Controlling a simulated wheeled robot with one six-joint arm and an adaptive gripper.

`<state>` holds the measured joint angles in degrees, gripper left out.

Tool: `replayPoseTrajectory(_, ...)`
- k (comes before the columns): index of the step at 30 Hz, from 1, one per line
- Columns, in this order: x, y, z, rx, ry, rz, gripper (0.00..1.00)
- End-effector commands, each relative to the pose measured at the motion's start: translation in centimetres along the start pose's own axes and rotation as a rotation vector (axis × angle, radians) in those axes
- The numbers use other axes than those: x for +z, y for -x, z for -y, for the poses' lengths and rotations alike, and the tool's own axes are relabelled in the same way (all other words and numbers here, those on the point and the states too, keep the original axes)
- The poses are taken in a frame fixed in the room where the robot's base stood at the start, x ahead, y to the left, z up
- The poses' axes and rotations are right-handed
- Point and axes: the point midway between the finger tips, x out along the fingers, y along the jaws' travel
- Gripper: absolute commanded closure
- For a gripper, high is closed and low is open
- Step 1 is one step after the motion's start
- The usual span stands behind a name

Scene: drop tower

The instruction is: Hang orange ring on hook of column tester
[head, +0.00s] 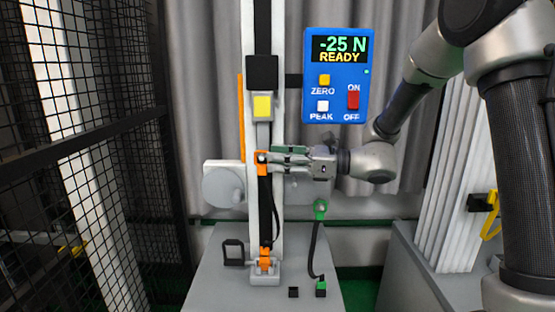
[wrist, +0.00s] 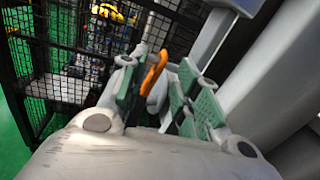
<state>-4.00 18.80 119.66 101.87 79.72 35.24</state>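The orange ring (head: 262,158) is at the lower end of the grey rod of the column tester (head: 278,120), below the yellow block. A black strap runs down from it to an orange fitting (head: 264,258) on the tester's base. The hook itself is too small to make out, so I cannot tell how the ring sits on it. My gripper (head: 277,159) reaches in from the right, level with the ring. In the wrist view its green-padded fingers (wrist: 160,92) stand apart, with the orange ring (wrist: 155,72) beyond and between them, apparently not clamped.
A blue display box (head: 338,75) reads -25 N and READY. A green ring (head: 320,208) on a black cable stands at the right of the base, near a small black block (head: 293,292). A black mesh fence (head: 110,130) is at the left.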

Motion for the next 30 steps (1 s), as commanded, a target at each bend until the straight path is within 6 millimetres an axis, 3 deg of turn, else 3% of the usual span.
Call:
replayPoseTrajectory(12,0.0,8.6,0.1,-0.005,0.000,-0.001,0.68)
replayPoseTrajectory(19,0.0,11.2,0.0,-0.002,0.013,-0.001,0.68)
replayPoseTrajectory(21,-0.8,11.5,0.1,-0.002,0.064,-0.035,0.68)
replayPoseTrajectory(26,-5.9,13.8,-3.7,0.135,0.177,-0.225,0.68)
replayPoseTrajectory(30,-9.1,18.5,-9.2,0.369,0.389,-0.449,0.68)
